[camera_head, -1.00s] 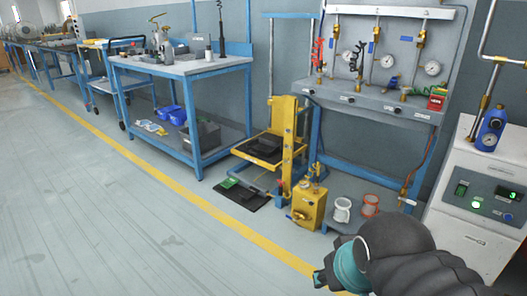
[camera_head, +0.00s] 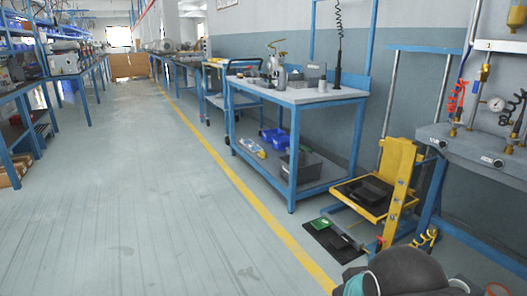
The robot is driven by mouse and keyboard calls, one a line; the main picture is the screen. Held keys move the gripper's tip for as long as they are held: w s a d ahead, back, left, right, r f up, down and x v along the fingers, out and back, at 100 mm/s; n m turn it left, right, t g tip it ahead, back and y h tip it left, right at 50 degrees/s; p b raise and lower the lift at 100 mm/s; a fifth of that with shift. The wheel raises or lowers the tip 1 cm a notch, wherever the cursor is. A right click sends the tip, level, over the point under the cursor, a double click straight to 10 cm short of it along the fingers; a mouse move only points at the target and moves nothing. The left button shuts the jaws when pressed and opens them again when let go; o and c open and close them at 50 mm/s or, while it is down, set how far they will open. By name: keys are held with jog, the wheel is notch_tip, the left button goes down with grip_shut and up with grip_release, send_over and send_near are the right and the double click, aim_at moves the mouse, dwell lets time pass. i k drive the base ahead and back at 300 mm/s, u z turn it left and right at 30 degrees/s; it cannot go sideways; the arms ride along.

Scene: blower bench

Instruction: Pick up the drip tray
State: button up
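A black tray (camera_head: 368,191) sits on the yellow platform of a lift stand (camera_head: 397,190) at right. A flat dark tray or mat (camera_head: 322,234) lies on the floor at the foot of the stand, with a green item (camera_head: 320,224) and a dark item on it. I cannot tell for sure which of the two is the drip tray. A dark, rounded part of my arm with a teal ring shows at the bottom right edge, nearer the camera than both trays. My gripper's fingers are not in view.
A grey gauge panel bench (camera_head: 470,150) stands at right. A yellow line (camera_head: 237,182) runs along the floor; the floor to its left is clear.

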aim_at(361, 191)
jog(key=u, duration=0.6)
jog(key=i, duration=3.35)
jog(key=z, duration=1.65)
jog(key=i, duration=0.95)
jog(key=z, duration=0.7)
